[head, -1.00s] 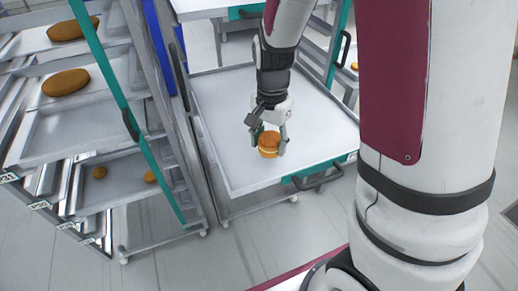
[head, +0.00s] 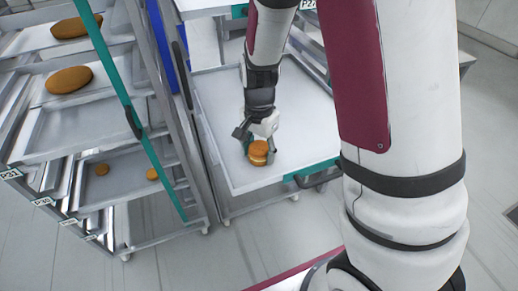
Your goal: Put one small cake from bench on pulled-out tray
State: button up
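The small cake (head: 259,154) is round and golden brown with a pale band around its middle. It is between the fingers of my gripper (head: 259,148), which is shut on it. Gripper and cake are over the near left part of the pulled-out tray (head: 287,116), a flat pale metal tray with a low rim. I cannot tell whether the underside of the cake touches the tray. No other cake shows on this tray. The bench is not clearly in view.
A rack (head: 108,75) with a green upright stands at the left. Its trays hold large brown loaves (head: 69,80) and small round buns (head: 102,169). A green bar with a dark handle (head: 315,175) is at the tray's front edge. My arm covers the right side.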

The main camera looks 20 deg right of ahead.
aim_at(259, 148)
jog(key=o, duration=0.4)
jog(key=shift+r, duration=0.1)
notch_tip(259, 148, up, 12)
jog(key=s+r+n+t, duration=0.1)
jog(key=s+r+n, duration=0.3)
jog(key=s, duration=0.2)
jog(key=s+r+n+t, duration=0.2)
jog(key=s+r+n, duration=0.1)
jog(key=s, duration=0.3)
jog(key=s+r+n+t, duration=0.2)
jog(key=s+r+n, duration=0.2)
jog(key=s, duration=0.3)
jog(key=shift+d+r+n+p, duration=0.25)
jog(key=shift+r+n+p, duration=0.05)
jog(key=shift+r, duration=0.6)
